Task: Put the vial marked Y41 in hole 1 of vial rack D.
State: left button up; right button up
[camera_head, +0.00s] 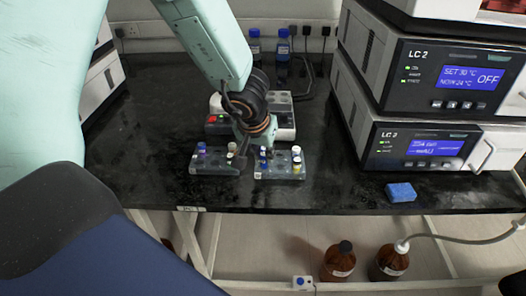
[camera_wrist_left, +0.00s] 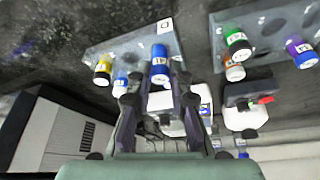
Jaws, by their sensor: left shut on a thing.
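My left gripper (camera_head: 257,146) is over the right-hand vial rack in the head view. In the left wrist view the gripper (camera_wrist_left: 160,88) is shut on a blue-capped vial (camera_wrist_left: 160,68); its marking is too small to read surely. I cannot tell whether the vial's lower end is in a hole. That rack also holds a yellow-capped vial (camera_wrist_left: 103,70) and another with a blue-and-white top (camera_wrist_left: 120,86). The rack shows in the head view (camera_head: 285,174). My right gripper is not in view.
A second rack (camera_head: 212,168) stands left of it, holding a purple-capped vial (camera_wrist_left: 301,50), a green-capped vial (camera_wrist_left: 237,42) and an orange-capped vial (camera_wrist_left: 234,70). A device with a red button (camera_head: 214,120) stands behind. A blue sponge (camera_head: 400,192) and stacked LC units (camera_head: 425,140) are right.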

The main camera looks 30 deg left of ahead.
pick_arm(q)
jog(key=shift+f+b, duration=0.3)
jog(key=shift+f, duration=0.35)
jog(key=o, duration=0.9)
jog(key=o, duration=0.3)
jog(key=shift+o, duration=0.2)
jog(key=shift+r+p, duration=3.05)
jog(key=shift+p, duration=0.8)
